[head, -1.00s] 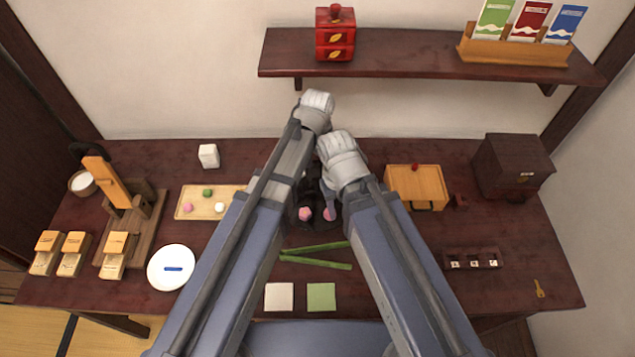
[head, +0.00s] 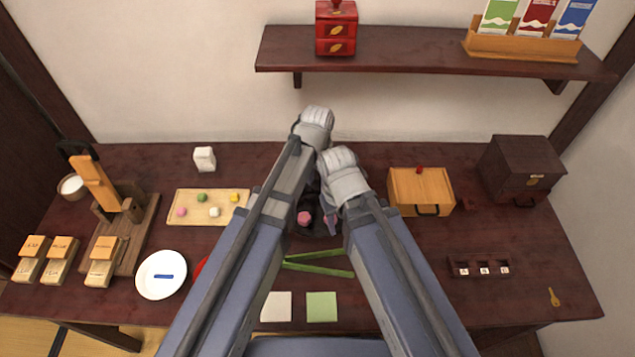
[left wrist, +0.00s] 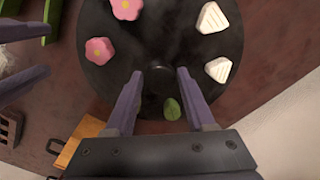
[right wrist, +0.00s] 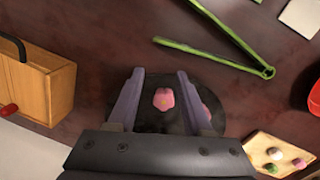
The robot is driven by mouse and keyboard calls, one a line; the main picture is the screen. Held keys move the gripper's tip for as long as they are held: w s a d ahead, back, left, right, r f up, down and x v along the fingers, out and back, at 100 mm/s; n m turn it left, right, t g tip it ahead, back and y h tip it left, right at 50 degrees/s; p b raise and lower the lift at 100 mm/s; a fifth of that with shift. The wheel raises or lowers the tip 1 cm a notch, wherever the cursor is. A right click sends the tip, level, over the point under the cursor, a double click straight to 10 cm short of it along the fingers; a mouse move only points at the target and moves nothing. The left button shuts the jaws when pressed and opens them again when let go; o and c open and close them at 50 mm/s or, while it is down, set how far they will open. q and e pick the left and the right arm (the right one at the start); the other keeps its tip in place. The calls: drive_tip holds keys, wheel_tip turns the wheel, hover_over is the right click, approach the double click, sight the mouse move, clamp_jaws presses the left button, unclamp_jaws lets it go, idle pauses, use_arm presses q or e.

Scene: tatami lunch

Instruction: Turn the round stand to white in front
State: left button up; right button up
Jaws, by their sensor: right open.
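The round stand (left wrist: 150,40) is a dark disc; in the head view only a dark part (head: 318,228) shows between my arms. In the left wrist view it bears two pink flower sweets (left wrist: 100,50), two white triangular pieces (left wrist: 212,18) and a green leaf shape (left wrist: 172,108). The pink sweets (head: 304,218) are on the front side in the head view. My left gripper (left wrist: 160,72) is open over the stand's rim area, the leaf between its fingers. My right gripper (right wrist: 161,72) is open, its fingers either side of a pink sweet (right wrist: 163,99). Contact with the stand cannot be told.
Green tongs (head: 318,264) lie in front of the stand. A board with small sweets (head: 188,217) is at left, a wooden box (head: 421,190) at right. A white plate (head: 161,275) and a partly hidden red thing (head: 200,268) are front left. A shelf (head: 400,51) hangs behind.

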use_arm(q)
clamp_jaws()
idle(1.0)
